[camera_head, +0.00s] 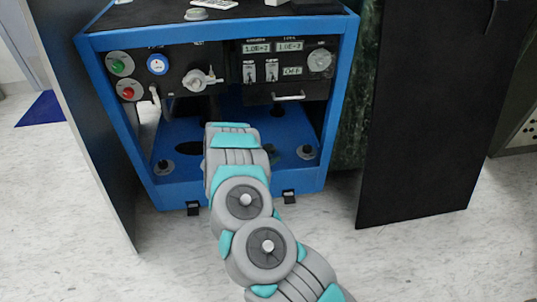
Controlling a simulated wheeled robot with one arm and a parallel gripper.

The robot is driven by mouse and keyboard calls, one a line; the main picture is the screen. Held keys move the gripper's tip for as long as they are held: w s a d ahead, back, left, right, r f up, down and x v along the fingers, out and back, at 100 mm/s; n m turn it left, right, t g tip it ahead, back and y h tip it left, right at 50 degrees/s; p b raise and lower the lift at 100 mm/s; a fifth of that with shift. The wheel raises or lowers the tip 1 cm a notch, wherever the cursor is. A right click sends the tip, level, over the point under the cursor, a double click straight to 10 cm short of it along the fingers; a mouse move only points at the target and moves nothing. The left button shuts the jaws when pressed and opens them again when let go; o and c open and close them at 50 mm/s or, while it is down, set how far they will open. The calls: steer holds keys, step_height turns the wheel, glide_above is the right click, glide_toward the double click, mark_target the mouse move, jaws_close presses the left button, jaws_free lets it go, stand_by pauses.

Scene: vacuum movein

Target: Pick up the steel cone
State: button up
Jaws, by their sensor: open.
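I cannot clearly make out a steel cone. A small grey round piece (197,14) lies on top of the blue cabinet (84,78) near its front edge, but its shape is too small to identify. My grey and teal arm reaches from the bottom of the picture up to the cabinet's open lower bay. Its far end is at the bay's opening, below the control panel. My gripper and its fingers are hidden beyond that end. The arm also covers part of the bay floor.
The panel has a green button (119,64), a red button (128,89), a valve (198,80) and a handle (288,97). Round fittings (163,168) (306,153) sit on the bay floor. Dark panels stand left (82,110) and right (430,120). The floor in front is clear.

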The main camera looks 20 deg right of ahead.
steer(key=shift+w+d, duration=0.1)
steer(key=shift+c, duration=0.2)
jaws_close()
stand_by(0.4)
